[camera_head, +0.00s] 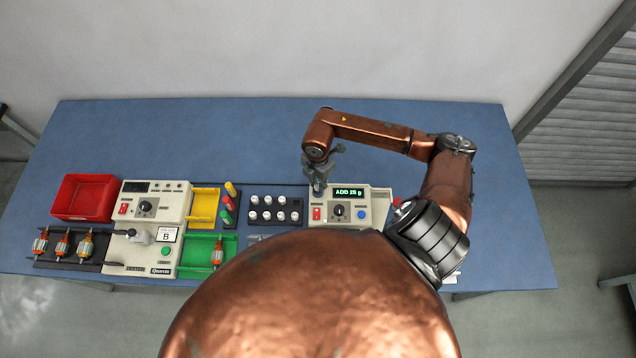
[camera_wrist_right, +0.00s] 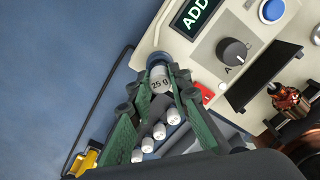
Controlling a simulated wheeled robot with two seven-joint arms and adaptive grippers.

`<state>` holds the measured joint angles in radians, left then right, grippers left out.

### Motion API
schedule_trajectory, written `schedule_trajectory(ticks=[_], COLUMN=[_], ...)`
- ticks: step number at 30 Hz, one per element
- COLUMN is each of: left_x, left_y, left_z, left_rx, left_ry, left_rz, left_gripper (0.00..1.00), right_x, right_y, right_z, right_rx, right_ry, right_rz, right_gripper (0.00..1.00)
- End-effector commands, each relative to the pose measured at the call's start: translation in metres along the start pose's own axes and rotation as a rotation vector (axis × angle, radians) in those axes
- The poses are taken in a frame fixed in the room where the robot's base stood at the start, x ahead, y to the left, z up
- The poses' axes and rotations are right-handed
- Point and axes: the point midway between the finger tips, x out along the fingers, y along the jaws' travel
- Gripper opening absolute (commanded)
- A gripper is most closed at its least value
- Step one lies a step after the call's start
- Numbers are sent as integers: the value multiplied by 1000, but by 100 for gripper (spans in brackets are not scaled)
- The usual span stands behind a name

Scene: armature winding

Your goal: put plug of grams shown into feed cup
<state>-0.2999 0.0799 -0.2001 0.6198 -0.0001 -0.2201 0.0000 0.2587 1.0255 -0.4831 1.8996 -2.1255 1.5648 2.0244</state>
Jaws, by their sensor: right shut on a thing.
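The winding machine (camera_head: 377,208) has a lit display (camera_head: 349,192) reading "ADD 25 g". My right gripper (camera_head: 319,186) is at the machine's left end, pointing down. In the wrist view my right gripper (camera_wrist_right: 160,85) is shut on a white plug (camera_wrist_right: 160,80) labelled "25 g". The plug is between the fingertips, close to the machine's corner. Other white plugs (camera_head: 267,200) stand in a dark rack (camera_head: 253,220). My left gripper is not in view.
Left of the rack are small coloured cylinders (camera_head: 228,203), a yellow tray (camera_head: 204,208), a green tray (camera_head: 196,257), a tester (camera_head: 160,198) and a red bin (camera_head: 86,197). Armatures (camera_head: 62,244) stand at far left. The back of the blue table (camera_head: 200,130) is clear.

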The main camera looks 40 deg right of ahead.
Motion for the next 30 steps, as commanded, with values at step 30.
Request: schedule_trajectory(ticks=[30], left_x=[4], left_y=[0], left_z=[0], left_rx=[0], left_ry=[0], left_rz=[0], left_gripper=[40], right_x=[6], right_y=[0], right_z=[0], right_rx=[0], right_ry=[0], right_rz=[0], right_gripper=[31])
